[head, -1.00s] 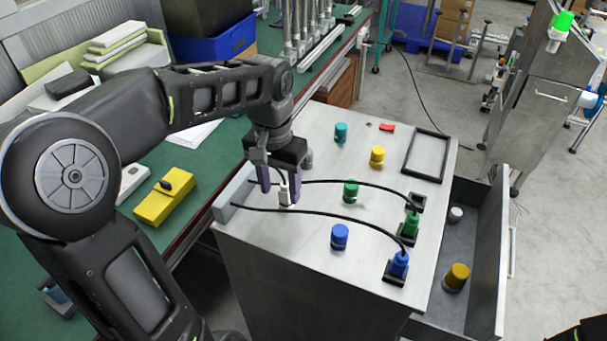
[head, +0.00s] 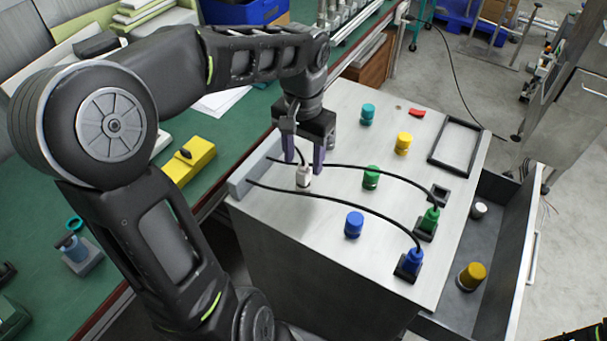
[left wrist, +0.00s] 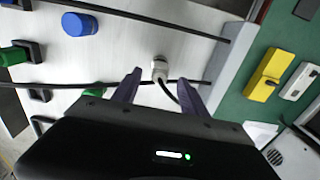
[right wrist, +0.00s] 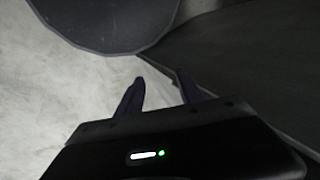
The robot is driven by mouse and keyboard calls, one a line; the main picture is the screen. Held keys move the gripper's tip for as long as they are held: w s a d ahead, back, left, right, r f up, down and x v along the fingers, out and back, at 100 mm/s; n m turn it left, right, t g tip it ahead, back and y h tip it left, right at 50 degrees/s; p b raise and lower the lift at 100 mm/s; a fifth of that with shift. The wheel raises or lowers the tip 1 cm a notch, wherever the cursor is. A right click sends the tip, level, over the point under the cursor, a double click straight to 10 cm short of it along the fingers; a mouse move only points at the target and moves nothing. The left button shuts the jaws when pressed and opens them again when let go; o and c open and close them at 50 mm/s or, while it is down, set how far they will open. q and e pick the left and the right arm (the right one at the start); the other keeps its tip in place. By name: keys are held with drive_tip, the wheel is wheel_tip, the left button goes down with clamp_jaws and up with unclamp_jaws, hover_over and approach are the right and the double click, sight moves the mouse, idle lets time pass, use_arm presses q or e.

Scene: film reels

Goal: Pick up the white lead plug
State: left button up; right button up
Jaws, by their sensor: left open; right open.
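The white lead plug (head: 303,178) stands on the light metal cabinet top, close to the grey block that the black leads come from. My left gripper (head: 304,161) points down just above and behind it, open, with its purple fingers apart and nothing held. In the left wrist view the plug (left wrist: 160,70) shows just past the open fingertips, in line with the gap between them, with its black lead running back between the fingers.
The cabinet top (head: 300,215) holds blue (head: 354,225), green (head: 371,177), yellow (head: 403,143) and teal (head: 367,114) knobs. Green (head: 430,219) and blue (head: 409,262) lead plugs sit in black sockets; a black frame (head: 455,147) lies behind. An open drawer (head: 449,296) is at the right.

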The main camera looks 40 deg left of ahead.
sight(303, 169)
use_arm(q)
drive_tip(key=shift+f+p, duration=0.6)
drive_tip(key=shift+f, duration=2.05)
clamp_jaws()
